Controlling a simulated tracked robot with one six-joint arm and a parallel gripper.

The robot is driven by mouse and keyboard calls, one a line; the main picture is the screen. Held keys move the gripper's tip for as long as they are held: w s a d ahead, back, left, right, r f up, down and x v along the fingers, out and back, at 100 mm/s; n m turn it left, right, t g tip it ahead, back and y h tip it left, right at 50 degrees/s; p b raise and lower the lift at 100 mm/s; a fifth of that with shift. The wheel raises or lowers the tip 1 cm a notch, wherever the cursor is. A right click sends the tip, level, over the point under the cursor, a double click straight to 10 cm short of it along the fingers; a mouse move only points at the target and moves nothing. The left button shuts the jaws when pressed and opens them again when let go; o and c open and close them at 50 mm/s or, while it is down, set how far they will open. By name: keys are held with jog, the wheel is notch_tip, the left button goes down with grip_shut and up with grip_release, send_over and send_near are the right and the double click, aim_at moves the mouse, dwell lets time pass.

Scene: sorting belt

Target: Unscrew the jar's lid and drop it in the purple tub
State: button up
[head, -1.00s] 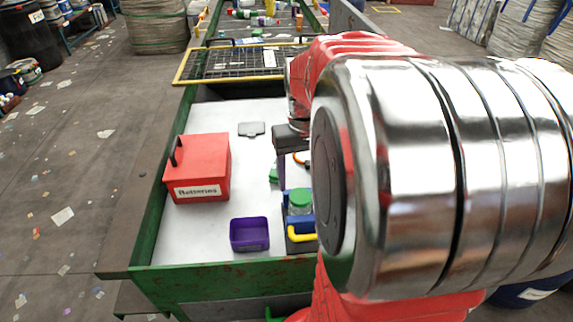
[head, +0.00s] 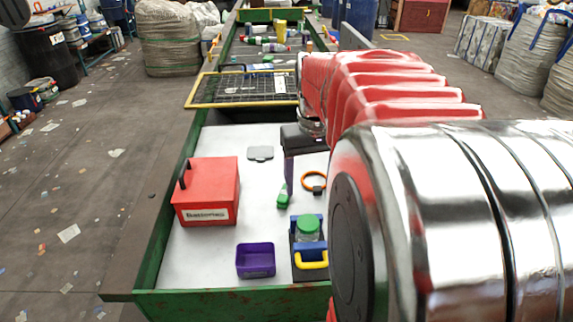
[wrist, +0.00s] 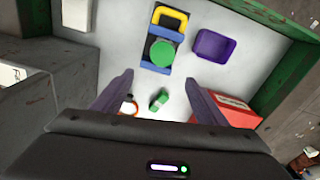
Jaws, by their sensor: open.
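The jar (head: 308,238) is clear with a green lid (head: 308,223) on top. It sits in a blue and dark holder with a yellow handle (head: 312,262). The wrist view shows the green lid (wrist: 162,54) from above, beyond my fingertips. The purple tub (head: 255,261) is left of the holder in the head view and looks empty. It is right of the lid in the wrist view (wrist: 215,45). My gripper (wrist: 158,86) is open and empty, above the tray and set back from the jar. In the head view my arm hides part of it.
A red batteries box (head: 206,190) stands left on the white green-walled table (head: 207,268). A yellow-framed mesh (head: 245,88) is behind.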

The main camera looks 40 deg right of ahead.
aim_at(308, 222)
jog(key=shift+s+a+r+n, duration=0.15)
jog(key=shift+r+n, duration=0.35)
jog(key=shift+n, duration=0.25)
jog(key=shift+s+a+r+n, duration=0.1)
jog(key=shift+s+r+n, duration=0.1)
jog(key=shift+r+n, duration=0.4)
jog(key=shift+s+a+r+n, duration=0.15)
jog(key=shift+r+n, duration=0.2)
jog(key=shift+n, duration=0.5)
notch_tip(308, 222, down, 14)
jog(key=shift+r, duration=0.1)
jog(key=shift+c, duration=0.3)
jog(key=c, duration=1)
jog(key=shift+c, duration=0.2)
